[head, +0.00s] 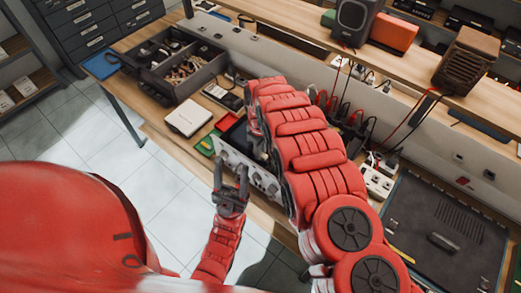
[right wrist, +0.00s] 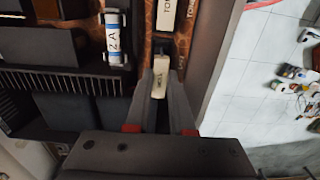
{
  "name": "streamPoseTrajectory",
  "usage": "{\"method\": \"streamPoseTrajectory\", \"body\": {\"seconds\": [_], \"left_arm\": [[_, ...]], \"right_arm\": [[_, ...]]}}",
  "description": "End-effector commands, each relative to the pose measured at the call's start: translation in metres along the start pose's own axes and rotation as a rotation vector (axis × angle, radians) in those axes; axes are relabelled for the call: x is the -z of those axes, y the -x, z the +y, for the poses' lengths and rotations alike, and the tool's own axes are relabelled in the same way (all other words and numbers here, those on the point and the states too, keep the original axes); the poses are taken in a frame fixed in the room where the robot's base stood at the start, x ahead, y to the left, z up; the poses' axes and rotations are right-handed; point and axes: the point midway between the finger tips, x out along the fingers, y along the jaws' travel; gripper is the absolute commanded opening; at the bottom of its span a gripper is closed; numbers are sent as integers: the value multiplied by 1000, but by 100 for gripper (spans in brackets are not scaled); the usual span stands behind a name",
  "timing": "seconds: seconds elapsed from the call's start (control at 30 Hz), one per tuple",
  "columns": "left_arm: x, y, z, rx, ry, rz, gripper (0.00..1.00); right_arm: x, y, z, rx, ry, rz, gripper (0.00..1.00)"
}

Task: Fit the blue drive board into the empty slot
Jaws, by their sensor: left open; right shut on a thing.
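In the right wrist view my right gripper (right wrist: 160,78) is shut on a small cream block (right wrist: 159,88) with dark lettering too small to read. It is over the open inside of the hi-fi, above a brown patterned board (right wrist: 141,62). A white module with blue bands (right wrist: 115,38) stands left of the fingers, and a cream module (right wrist: 166,14) lies beyond them. No plainly blue board shows. In the head view the hi-fi's silver front panel (head: 250,173) is partly hidden by my right arm, which also hides that gripper. My left gripper (head: 231,172) is open and empty before the panel.
A green board (head: 206,145) and a white box (head: 188,117) lie left of the hi-fi. A divided parts tray (head: 180,66) stands behind them. A dark panel (head: 445,240) lies at the right. Cables run along the bench back.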

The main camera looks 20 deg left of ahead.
Motion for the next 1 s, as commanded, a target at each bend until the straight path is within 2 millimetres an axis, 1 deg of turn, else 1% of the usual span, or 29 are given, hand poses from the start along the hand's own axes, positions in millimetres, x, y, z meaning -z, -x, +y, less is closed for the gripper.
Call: {"method": "streamPoseTrajectory", "body": {"seconds": [1.0], "left_arm": [[-1, 7, 0, 0, 0, 0, 56]], "right_arm": [[0, -11, 0, 0, 0, 0, 0]]}}
